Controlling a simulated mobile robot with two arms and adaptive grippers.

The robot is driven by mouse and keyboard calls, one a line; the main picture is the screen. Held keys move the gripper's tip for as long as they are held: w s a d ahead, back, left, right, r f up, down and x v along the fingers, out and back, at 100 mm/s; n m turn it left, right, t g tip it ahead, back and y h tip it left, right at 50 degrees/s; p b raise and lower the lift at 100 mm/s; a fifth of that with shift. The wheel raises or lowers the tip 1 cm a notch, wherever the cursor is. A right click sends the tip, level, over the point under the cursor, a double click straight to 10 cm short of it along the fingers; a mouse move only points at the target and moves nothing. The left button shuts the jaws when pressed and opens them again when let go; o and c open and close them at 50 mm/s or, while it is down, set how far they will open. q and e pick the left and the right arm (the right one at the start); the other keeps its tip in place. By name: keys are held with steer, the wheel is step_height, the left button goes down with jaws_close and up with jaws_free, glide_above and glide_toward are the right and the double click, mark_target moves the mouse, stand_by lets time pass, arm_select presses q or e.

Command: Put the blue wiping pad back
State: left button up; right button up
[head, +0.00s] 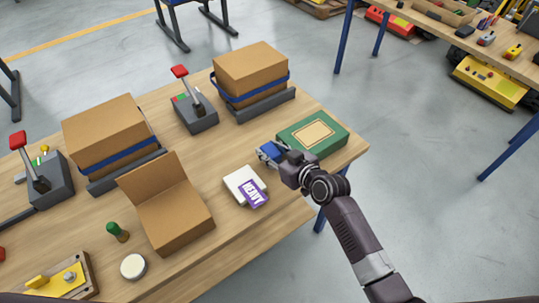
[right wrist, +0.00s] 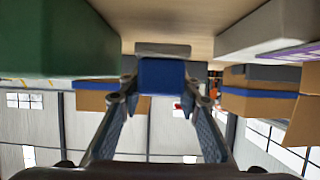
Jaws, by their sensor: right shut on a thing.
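My right gripper (head: 268,153) is low over the right end of the wooden table, shut on the blue wiping pad (right wrist: 162,75). The right wrist view looks upside down, with the tabletop at the top, and shows the pad's blue face between the two fingers. A flat grey piece (right wrist: 163,50) lies between the blue face and the tabletop; I cannot tell whether it is part of the pad. In the head view the pad (head: 269,149) is partly hidden by the gripper. My left gripper is not in view.
A green box (head: 337,140) with a tan panel is close beside the gripper. A white block with a purple label (head: 254,193) lies to its left. Brown cartons on grey carriers (head: 270,108), a lever box (head: 194,112) and an open carton (head: 180,222) occupy the table (head: 235,230).

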steer(key=shift+f, duration=1.25)
steer(key=shift+f, duration=0.1)
steer(key=o, duration=1.2)
steer(key=shift+r, duration=0.2)
steer(key=v, duration=1.2)
